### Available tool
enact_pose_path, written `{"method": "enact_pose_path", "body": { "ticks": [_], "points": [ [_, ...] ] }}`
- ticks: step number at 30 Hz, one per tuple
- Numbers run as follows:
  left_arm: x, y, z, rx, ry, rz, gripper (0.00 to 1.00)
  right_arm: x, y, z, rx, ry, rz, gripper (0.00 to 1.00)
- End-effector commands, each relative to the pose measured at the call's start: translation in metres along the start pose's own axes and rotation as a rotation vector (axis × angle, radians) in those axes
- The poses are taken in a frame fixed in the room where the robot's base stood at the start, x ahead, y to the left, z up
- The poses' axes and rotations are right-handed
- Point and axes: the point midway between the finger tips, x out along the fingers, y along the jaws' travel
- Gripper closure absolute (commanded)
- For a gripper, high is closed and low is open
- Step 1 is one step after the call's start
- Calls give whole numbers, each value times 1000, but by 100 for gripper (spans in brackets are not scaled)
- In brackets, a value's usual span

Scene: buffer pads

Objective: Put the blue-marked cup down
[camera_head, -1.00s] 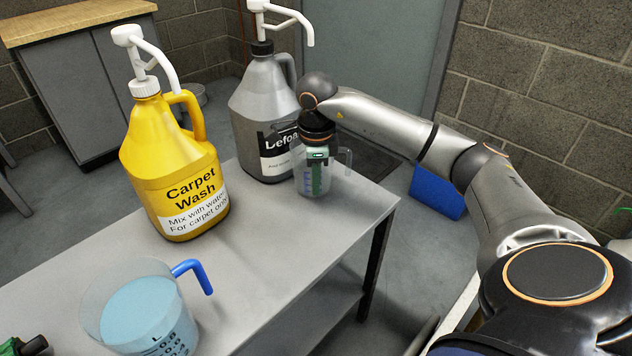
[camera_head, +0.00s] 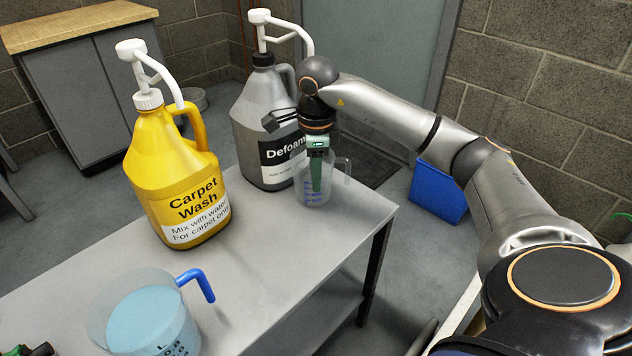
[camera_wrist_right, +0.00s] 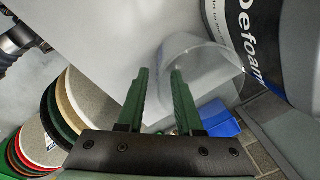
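The blue-marked cup (camera_head: 316,192) is a small clear measuring cup with blue markings and a clear handle. It stands upright on the grey table by the far right corner, and its clear wall shows in the right wrist view (camera_wrist_right: 200,62). My right gripper (camera_head: 316,178) points down at this cup from above. Its green fingers (camera_wrist_right: 160,72) are apart, with part of the clear wall near or between the tips; I see no firm grip. A dark and green part at the lower left, perhaps my left gripper (camera_head: 35,350), is mostly cut off.
A grey Defoamer jug (camera_head: 250,118) stands close beside the cup. A yellow Carpet Wash jug (camera_head: 165,165) and a blue-handled jug of blue liquid (camera_head: 148,318) stand further left. The table (camera_head: 270,255) is clear in its middle. Stacked round pads (camera_wrist_right: 72,105) show in the wrist view.

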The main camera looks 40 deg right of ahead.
Motion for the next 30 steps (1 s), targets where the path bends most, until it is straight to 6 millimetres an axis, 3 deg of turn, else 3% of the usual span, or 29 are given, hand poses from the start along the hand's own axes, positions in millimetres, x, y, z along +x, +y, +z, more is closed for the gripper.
{"method": "enact_pose_path", "body": {
  "ticks": [1,3,10,30],
  "points": [
    [6,-4,-6,10,2,-2,100,-18,-1,0,0,-1,-3,65],
    [10,-7,-9,23,2,-5,100,-32,-1,0,1,-1,-3,65],
    [15,-11,-15,40,-1,-11,100,-64,-1,0,1,0,-1,65],
    [15,-11,-15,40,-5,-14,100,-71,0,0,1,1,1,65]
  ]
}}
